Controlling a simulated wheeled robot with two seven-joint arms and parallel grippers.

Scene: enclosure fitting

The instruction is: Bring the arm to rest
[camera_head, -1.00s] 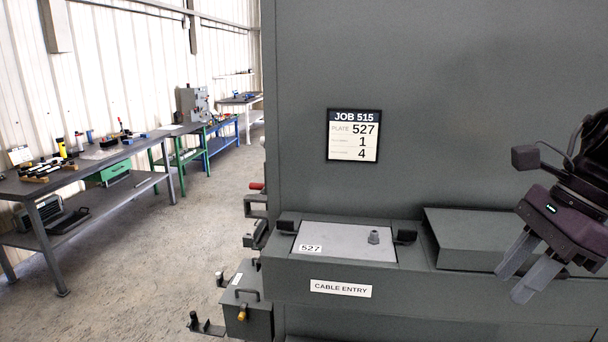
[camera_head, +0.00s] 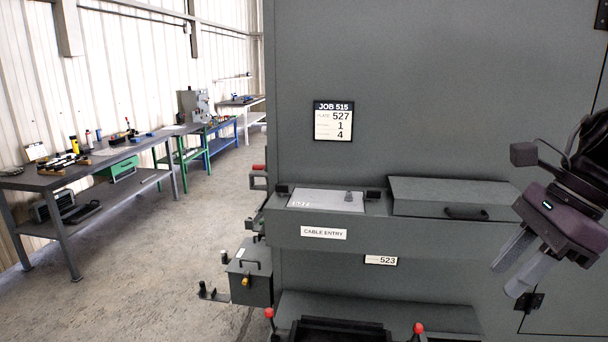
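My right gripper (camera_head: 516,270) is at the right of the head view, in front of the grey enclosure (camera_head: 430,100). Its two pale fingers point down and to the left with a gap between them, and nothing shows between them. It hangs clear of the cable entry ledge. The grey plate marked 527 (camera_head: 320,200) lies on the ledge above the CABLE ENTRY label (camera_head: 324,233), with a small fitting (camera_head: 349,197) on it. My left gripper is not in view.
A job card (camera_head: 333,121) is on the enclosure wall. A closed lid with a black handle (camera_head: 465,213) is right of the plate. Red-tipped posts (camera_head: 269,313) stand below the ledge. Workbenches (camera_head: 100,162) line the left wall, with open floor (camera_head: 190,232) before the enclosure.

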